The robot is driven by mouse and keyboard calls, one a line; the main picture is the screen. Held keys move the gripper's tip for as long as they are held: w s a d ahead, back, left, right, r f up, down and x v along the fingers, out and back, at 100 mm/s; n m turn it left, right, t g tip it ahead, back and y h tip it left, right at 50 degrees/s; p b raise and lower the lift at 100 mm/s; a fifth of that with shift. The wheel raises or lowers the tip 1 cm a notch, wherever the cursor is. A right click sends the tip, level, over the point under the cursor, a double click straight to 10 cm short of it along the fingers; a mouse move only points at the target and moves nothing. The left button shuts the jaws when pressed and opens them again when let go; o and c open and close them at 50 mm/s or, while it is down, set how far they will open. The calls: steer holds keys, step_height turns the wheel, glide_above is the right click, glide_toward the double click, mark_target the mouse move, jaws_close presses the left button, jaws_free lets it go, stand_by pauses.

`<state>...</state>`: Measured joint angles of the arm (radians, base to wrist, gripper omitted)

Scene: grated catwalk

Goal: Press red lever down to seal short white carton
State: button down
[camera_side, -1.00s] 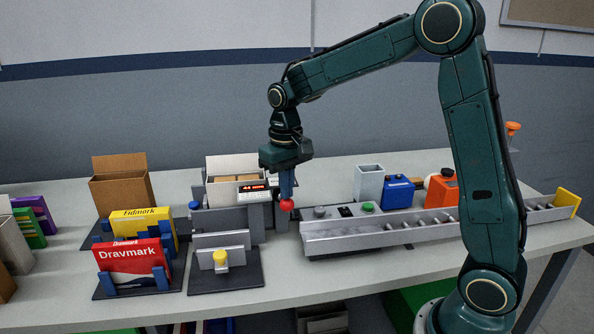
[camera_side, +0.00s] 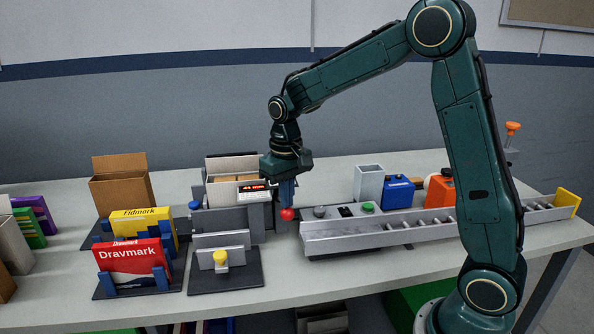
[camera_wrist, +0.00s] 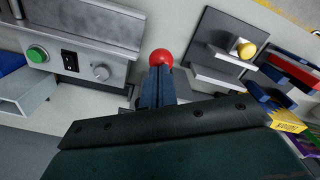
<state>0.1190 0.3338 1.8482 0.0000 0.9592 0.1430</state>
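The red lever's ball knob (camera_side: 287,214) is at the front right of a grey sealing machine (camera_side: 227,218). My gripper (camera_side: 287,204) points straight down over it, with its blue fingers together and their tips at the top of the knob. In the wrist view the knob (camera_wrist: 161,58) shows just past my gripper's fingertips (camera_wrist: 157,72), which partly cover it. The short white carton (camera_side: 224,165) stands in the machine, its brown inside showing at the top. Its lower part is hidden by the machine and its right side by my gripper.
A red-lit display (camera_side: 253,188) is on the machine's front. A grey conveyor (camera_side: 400,232) with a green button (camera_side: 367,207) lies close to the right. A dark stand with a yellow knob (camera_side: 221,257) is at front left. Boxes (camera_side: 132,261) stand further left.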

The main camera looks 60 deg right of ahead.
steer(key=shift+s+f, duration=0.1)
steer(key=shift+f, duration=1.8)
stand_by(0.7)
step_height(320, 180, up, 13)
stand_by(2.1)
steer(key=shift+r, duration=0.15)
steer(key=s+a+n+t, duration=0.1)
steer(key=s+a+t, duration=0.1)
steer(key=s, duration=1)
steer(key=s+a+n+t, duration=0.2)
steer(key=s+a+t, duration=0.1)
steer(key=s, duration=0.8)
steer(key=shift+s+r+t, duration=0.3)
steer(key=shift+s+r, duration=0.05)
steer(key=shift+r, duration=0.05)
